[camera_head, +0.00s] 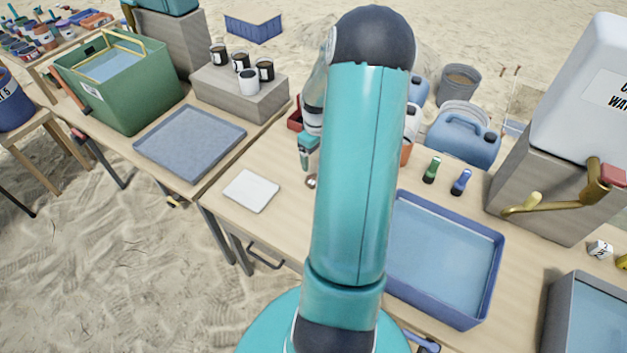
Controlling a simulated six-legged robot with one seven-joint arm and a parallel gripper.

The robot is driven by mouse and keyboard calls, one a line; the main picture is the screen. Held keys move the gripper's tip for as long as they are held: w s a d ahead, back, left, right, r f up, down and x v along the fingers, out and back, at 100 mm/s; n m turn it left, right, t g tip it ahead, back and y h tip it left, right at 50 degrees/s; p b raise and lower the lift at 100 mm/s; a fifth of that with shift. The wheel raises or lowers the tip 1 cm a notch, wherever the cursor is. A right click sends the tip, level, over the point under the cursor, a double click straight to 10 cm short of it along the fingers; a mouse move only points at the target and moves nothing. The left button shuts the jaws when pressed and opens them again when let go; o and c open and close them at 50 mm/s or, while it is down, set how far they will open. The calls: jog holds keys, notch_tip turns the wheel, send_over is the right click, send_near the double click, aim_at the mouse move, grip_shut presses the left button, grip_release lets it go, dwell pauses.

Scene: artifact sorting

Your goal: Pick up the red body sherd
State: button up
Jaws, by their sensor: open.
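My gripper (307,158) is at the left of my arm, pointing down over the wooden table. It is open, and part of it is hidden behind my arm.
A white square plate (251,191) lies left of the gripper. A red container (295,114) stands behind it. A blue water tray (446,262), two small bottles (432,170) and a blue jerrycan (464,138) are to the right. A grey-blue tray (190,142) is on the left table.

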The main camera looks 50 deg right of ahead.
aim_at(313, 180)
notch_tip(313, 180, down, 11)
jog(key=shift+w+f, duration=0.1)
jog(key=shift+w, duration=0.05)
jog(key=c, duration=1.1)
